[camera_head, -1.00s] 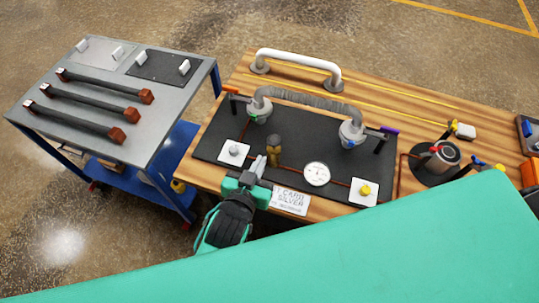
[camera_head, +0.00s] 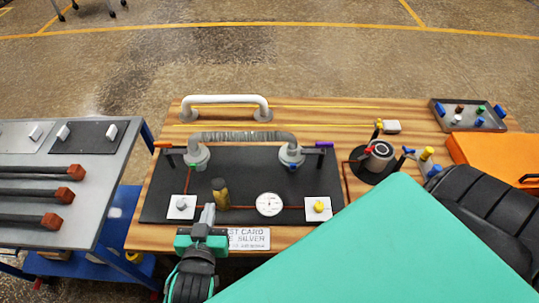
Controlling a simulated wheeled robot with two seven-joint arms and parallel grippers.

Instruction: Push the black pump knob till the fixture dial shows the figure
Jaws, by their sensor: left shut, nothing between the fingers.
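The fixture dial (camera_head: 269,204) is a round white gauge on the dark board; its reading is too small to make out. A brass-coloured cylinder (camera_head: 221,194) with a dark top stands left of it; I cannot tell whether that top is the black pump knob. No other black knob shows clearly. My left gripper (camera_head: 208,213) is shut and empty at the board's front edge, just in front of the cylinder and slightly left of it. I cannot tell whether they touch. My right gripper is not in view.
White plates carry a pale knob (camera_head: 181,207) and a yellow knob (camera_head: 318,207). A grey hose (camera_head: 243,137) arches behind them, with a white handle (camera_head: 226,101) farther back. A label card (camera_head: 249,238) lies in front. A cart (camera_head: 95,205) stands left.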

